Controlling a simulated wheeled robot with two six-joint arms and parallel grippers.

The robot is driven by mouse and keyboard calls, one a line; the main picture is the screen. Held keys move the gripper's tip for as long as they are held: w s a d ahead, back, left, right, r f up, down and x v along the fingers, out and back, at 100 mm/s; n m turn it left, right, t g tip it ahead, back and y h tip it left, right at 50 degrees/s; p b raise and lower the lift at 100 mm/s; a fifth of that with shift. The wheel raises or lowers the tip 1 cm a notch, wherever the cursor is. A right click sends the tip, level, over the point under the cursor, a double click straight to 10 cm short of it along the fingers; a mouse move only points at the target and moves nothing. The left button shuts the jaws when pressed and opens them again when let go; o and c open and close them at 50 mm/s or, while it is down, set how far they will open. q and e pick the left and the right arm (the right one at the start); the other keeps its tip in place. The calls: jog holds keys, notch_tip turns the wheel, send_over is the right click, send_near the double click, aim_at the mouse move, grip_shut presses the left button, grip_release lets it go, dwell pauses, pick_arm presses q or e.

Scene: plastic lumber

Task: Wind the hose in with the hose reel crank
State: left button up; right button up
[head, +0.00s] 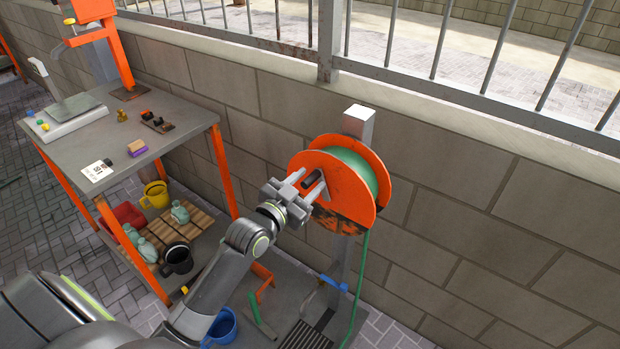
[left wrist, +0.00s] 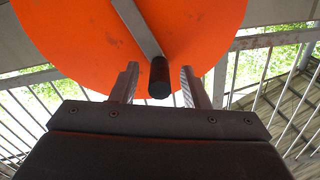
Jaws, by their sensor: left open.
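The hose reel (head: 340,196) has orange side discs and stands on a grey post in front of the wall. Green hose (head: 358,163) is wound on it, and a length hangs down to the ground. The crank's dark handle (head: 310,180) sticks out from the near disc. In the left wrist view the crank handle (left wrist: 159,77) and its grey arm (left wrist: 137,28) show against the orange disc. My left gripper (head: 312,187) is open, with one finger on each side of the handle; neither finger appears to touch it. My right gripper is not in view.
A grey workbench (head: 190,120) with orange legs stands at left, with a scale and small items on top. Its lower shelf holds a yellow mug (head: 155,195) and a dark mug (head: 177,259). A blue bucket (head: 221,327) stands on the ground below. The block wall is close behind the reel.

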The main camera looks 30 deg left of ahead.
pick_arm(q)
jog(key=shift+w+d, duration=0.1)
jog(key=shift+w, duration=0.6)
grip_shut()
